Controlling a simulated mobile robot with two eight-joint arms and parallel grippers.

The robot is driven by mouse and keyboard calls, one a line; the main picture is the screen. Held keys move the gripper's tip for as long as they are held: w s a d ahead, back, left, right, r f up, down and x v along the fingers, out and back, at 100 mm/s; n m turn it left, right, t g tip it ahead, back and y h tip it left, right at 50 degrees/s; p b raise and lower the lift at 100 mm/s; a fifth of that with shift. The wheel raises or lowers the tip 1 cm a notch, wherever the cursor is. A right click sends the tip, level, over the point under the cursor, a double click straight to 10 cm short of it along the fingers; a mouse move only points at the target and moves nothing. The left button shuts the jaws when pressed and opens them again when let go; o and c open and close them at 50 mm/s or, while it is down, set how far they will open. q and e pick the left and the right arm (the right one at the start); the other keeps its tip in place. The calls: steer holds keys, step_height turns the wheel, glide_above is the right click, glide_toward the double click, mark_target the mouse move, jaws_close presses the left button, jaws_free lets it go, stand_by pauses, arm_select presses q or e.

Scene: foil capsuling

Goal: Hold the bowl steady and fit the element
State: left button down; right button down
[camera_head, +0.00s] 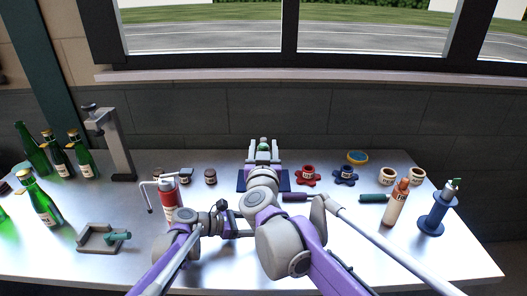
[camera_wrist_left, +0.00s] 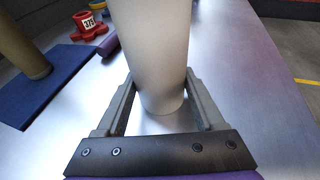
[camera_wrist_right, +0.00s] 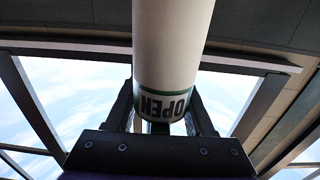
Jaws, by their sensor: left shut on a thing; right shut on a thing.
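My left gripper (camera_wrist_left: 160,78) is shut on a pale, plain cylinder (camera_wrist_left: 155,40), seen close in the left wrist view. In the head view that grip is hidden behind my right arm. My right gripper (camera_head: 263,150), over the blue mat (camera_head: 286,181) at the back middle, points away from me, with a small green-topped thing between its fingers. The right wrist view looks up at a pale cylinder (camera_wrist_right: 172,45) with a green band and an upside-down "OPEN" label; the right gripper (camera_wrist_right: 160,92) is shut on it. I see no bowl that I can tell for certain.
Several green bottles (camera_head: 55,153) and a grey stand (camera_head: 113,145) are at left. A red bottle (camera_head: 168,198) stands left of my arms.

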steer(key=shift+r, duration=2.6)
steer(key=shift+d+h, duration=0.1)
steer(key=shift+h, duration=0.2)
step_height(320, 180, down, 12)
stand_by(4.6)
